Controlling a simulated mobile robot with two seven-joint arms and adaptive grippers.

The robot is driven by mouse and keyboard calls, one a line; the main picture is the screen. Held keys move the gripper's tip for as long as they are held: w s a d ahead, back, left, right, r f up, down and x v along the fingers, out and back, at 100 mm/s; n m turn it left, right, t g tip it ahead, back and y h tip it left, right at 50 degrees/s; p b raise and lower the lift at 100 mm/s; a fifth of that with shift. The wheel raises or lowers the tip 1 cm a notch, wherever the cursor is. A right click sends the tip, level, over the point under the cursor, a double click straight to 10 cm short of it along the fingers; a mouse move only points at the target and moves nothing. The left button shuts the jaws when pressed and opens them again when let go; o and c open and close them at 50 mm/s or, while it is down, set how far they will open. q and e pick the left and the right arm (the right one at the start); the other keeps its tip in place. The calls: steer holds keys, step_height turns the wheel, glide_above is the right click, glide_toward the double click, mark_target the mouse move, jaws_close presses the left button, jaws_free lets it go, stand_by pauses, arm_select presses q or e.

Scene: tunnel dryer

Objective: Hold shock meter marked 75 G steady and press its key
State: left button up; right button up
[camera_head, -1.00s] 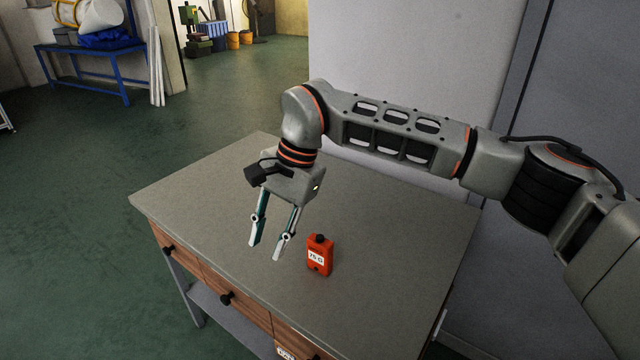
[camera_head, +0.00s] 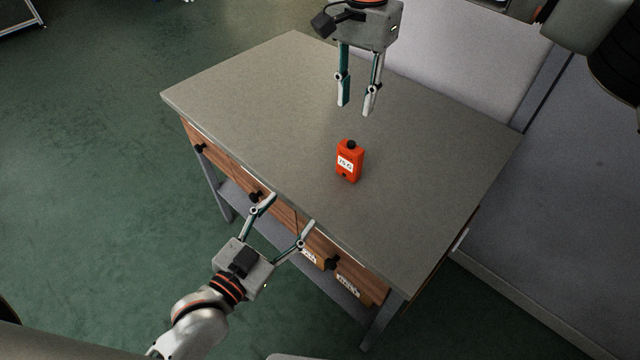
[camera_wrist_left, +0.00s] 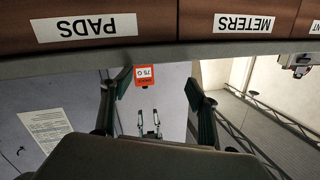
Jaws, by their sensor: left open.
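The shock meter (camera_head: 349,161) is a small orange-red box standing upright on the table, with a white label and a black knob on top. Its label reads 75 G in the left wrist view (camera_wrist_left: 148,75), where it appears upside down between the fingers. I cannot tell which part is its key. My left gripper (camera_head: 291,211) is open and empty at the table's front edge, short of the meter. My right gripper (camera_head: 357,108) is open and empty, with its fingers pointing down above the table behind the meter.
The grey table (camera_head: 250,95) is otherwise clear. Wooden drawers with black knobs run below its front edge; labels PADS (camera_wrist_left: 86,27) and METERS (camera_wrist_left: 243,23) show in the left wrist view. A light panel (camera_head: 450,60) stands behind the table.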

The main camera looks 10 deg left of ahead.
mark_target(345, 165)
arm_select(q)
steer(key=w+d+r+h, duration=0.1)
steer(key=w+d, duration=0.1)
steer(key=w+d+r+h, duration=0.1)
steer(key=w+d, duration=0.1)
steer(key=w+d+r+h, duration=0.1)
steer(key=w, duration=0.1)
steer(key=shift+d+g, duration=0.4)
steer(key=shift+w+d+f+n, duration=0.1)
steer(key=shift+w+d+n, duration=0.15)
steer(key=shift+w+n, duration=0.05)
steer(key=shift+x, duration=3.85)
steer(key=shift+s, duration=0.1)
steer(key=c, duration=1.2)
steer(key=shift+c, duration=0.2)
arm_select(e)
jaws_close()
